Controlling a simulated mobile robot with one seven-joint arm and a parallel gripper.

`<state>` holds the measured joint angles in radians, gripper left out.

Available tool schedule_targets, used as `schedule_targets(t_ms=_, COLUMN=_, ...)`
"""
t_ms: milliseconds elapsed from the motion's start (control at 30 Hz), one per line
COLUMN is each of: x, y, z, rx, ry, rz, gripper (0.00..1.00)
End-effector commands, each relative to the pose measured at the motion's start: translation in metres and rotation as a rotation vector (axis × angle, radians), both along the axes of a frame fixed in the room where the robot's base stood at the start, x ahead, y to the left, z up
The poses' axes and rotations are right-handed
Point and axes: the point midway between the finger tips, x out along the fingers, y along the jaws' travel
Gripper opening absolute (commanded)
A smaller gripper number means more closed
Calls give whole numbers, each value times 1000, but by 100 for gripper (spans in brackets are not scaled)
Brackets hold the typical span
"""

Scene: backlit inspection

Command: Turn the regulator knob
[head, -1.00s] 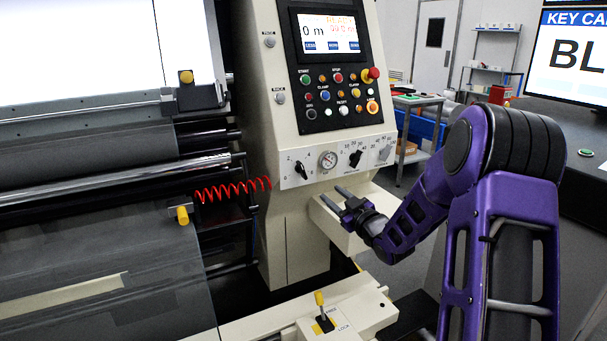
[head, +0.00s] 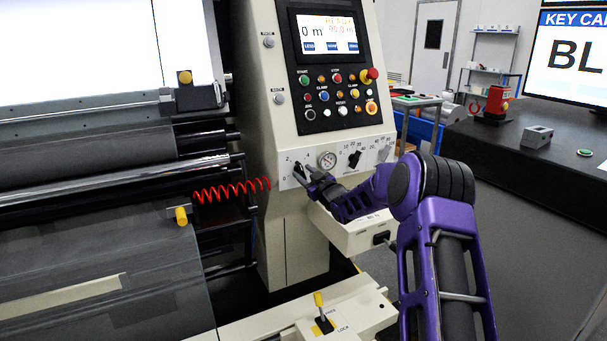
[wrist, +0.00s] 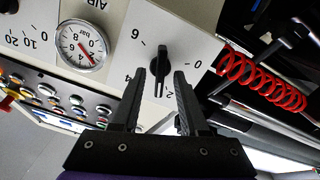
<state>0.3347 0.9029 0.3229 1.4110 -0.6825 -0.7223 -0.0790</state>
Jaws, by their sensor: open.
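The regulator knob (wrist: 161,66) is a black bar-shaped knob on a pale panel with a scale marked 0, 2, 4 and 6. In the wrist view its narrow end points down, close to the 2. My gripper (wrist: 160,75) is open, with one finger on each side of the knob. Gaps show between the fingers and the knob, so it is not gripped. In the head view my gripper (head: 303,171) is at the panel's left end, and its fingers partly cover the knob (head: 298,169).
A round air gauge (wrist: 82,46) sits beside the knob, with another black knob (head: 354,158) farther right. Push buttons and a red emergency stop (head: 369,75) are above. A red coiled hose (head: 232,190) hangs to the left. A lever (head: 322,314) stands below.

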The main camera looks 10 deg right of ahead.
Motion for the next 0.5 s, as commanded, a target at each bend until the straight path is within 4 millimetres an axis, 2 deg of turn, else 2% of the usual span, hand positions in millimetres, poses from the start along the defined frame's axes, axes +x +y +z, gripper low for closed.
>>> schedule_targets(t_ms=133, x=7, y=2, z=0, rx=0, ry=1, rz=0, gripper=44)
schedule_targets(t_ms=433, x=8, y=3, z=0, rx=0, ry=1, rz=0, gripper=44)
schedule_targets(t_ms=500, x=8, y=3, z=0, rx=0, ry=1, rz=0, gripper=31)
